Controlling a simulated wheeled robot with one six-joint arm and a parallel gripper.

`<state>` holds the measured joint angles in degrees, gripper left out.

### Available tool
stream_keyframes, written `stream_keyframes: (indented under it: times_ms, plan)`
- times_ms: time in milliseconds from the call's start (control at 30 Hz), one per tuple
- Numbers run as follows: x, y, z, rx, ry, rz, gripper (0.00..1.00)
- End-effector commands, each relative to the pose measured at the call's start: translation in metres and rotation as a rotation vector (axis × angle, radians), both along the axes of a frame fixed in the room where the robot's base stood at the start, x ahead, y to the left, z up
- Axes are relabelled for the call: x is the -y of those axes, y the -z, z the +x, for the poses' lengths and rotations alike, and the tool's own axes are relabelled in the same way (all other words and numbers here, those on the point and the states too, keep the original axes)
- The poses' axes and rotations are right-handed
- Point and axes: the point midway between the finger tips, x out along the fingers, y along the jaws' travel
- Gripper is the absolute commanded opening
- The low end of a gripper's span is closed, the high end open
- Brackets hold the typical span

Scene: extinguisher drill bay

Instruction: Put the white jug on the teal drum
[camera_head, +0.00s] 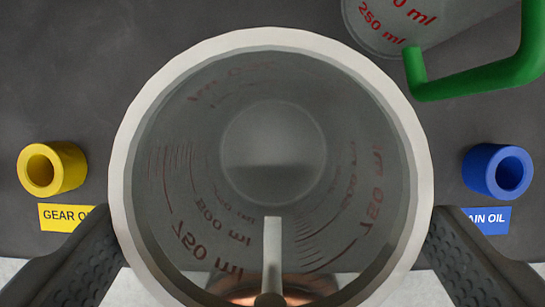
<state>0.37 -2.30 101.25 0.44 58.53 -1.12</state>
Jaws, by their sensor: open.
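The white jug (395,120) fills the middle of the view, seen from above into its open mouth. It has a thick white rim and clear grey walls with red millilitre marks. My gripper (272,240) is open, with one dark ridged finger at each side of the jug's near half. The fingers' inner ends pass behind the rim in the picture, so I cannot tell whether they touch the jug. A pale upright bar shows at the near side of the mouth; I cannot tell whether it is the handle. The teal drum is not in view.
A second clear jug with a green handle (480,80) stands close by at the upper right. A yellow ring (67,167) with a "GEAR O..." label is at the left, and a blue ring (484,170) with an "...AIN OIL" label at the right. The dark surface (60,80) is bare at upper left.

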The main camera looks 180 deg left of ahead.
Motion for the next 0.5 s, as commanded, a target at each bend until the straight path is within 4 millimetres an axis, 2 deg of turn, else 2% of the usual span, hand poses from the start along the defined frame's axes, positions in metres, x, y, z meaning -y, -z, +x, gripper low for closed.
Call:
stream_keyframes:
  times_ms: [333, 500]
  plan:
    - [-0.003, 0.040, 0.008, -0.003, 0.000, 0.000, 1.00]
    - [-0.003, 0.049, 0.013, 0.000, 0.000, 0.000, 1.00]
